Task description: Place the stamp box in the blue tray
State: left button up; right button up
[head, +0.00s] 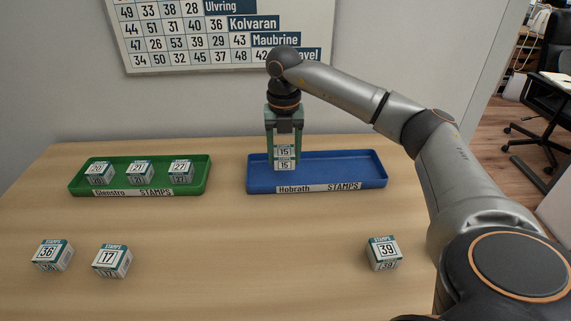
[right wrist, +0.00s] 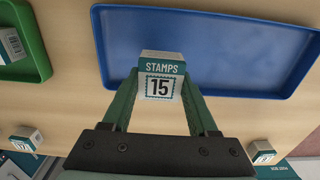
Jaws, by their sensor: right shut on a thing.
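My right gripper (head: 284,150) is shut on a small white and teal stamp box marked 15 (head: 285,160). The box also shows between the fingers in the right wrist view (right wrist: 161,80). In the head view the box is over the left part of the blue tray (head: 335,172), which is labelled Hobrath STAMPS. In the right wrist view the box overlaps the near edge of the blue tray (right wrist: 225,45). I cannot tell whether it touches the tray floor. The rest of the blue tray is empty. My left gripper is not in view.
A green tray (head: 200,181) labelled Glenstro STAMPS holds boxes 20, 21 and 27 at the left. Boxes 36 (head: 52,254) and 17 (head: 112,260) stand at the front left, box 39 (head: 383,252) at the front right. A number chart (head: 200,35) hangs behind. The middle front is clear.

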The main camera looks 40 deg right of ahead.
aim_at(285, 166)
jog(key=shift+w+d+f, duration=0.15)
jog(key=shift+f, duration=0.1)
jog(key=shift+w+d+f, duration=0.1)
jog(key=shift+d+f, duration=0.05)
jog(key=shift+f, duration=0.75)
jog(key=shift+d+f, duration=0.1)
jog(key=shift+f, duration=0.8)
jog(key=shift+f, duration=0.2)
jog(key=o, duration=1.4)
notch_tip(285, 166, up, 12)
jog(key=shift+r+p, duration=0.25)
jog(key=shift+p, duration=0.1)
